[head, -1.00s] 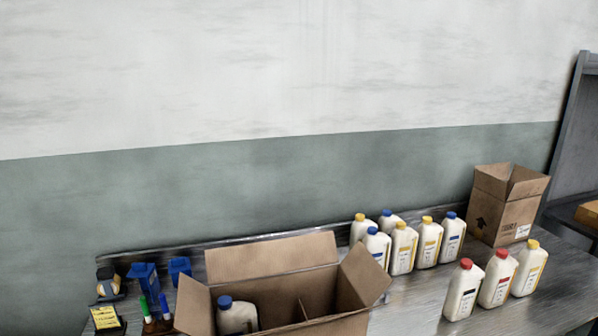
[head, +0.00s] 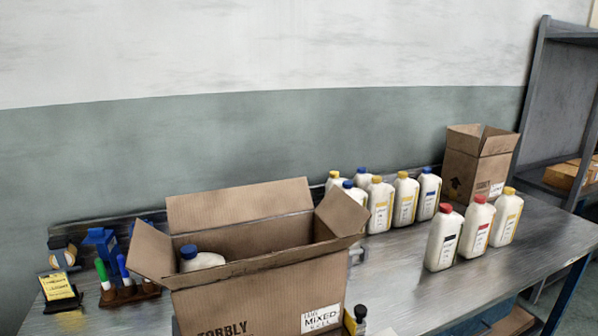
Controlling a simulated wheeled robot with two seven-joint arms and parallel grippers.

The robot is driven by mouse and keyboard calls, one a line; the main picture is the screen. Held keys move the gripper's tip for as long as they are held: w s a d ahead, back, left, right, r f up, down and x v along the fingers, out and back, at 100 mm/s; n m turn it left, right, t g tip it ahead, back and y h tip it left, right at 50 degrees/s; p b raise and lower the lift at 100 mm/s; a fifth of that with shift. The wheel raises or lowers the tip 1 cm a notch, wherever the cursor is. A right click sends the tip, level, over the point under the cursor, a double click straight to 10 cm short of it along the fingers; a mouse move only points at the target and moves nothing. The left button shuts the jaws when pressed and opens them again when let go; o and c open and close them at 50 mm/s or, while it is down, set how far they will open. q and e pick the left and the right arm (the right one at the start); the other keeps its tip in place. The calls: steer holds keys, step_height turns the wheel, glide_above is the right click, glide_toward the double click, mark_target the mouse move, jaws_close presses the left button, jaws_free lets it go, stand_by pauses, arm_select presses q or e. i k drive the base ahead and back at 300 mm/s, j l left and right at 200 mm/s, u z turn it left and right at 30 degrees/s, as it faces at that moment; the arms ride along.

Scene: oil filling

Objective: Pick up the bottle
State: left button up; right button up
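Several white bottles stand upright on the metal table (head: 400,290) in the head view. In the front group are two red-capped bottles, one at the left (head: 444,240) and one in the middle (head: 477,226), and a yellow-capped bottle (head: 505,218) at the right. Behind them is a group with yellow and blue caps, including a blue-capped bottle (head: 428,196) at its right end. Another blue-capped bottle (head: 198,260) is inside the open box (head: 255,300), mostly hidden by its front wall. Neither of my grippers is in view.
A smaller open cardboard box (head: 473,170) stands at the back right. Tape and markers in a holder (head: 130,293) are at the left. A shelf (head: 560,110) stands beyond the table's right end. Table space in front of the bottles is clear.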

mark_target(508, 207)
steer(key=z, duration=1.4)
steer(key=i+l, duration=0.1)
steer(key=i, duration=0.05)
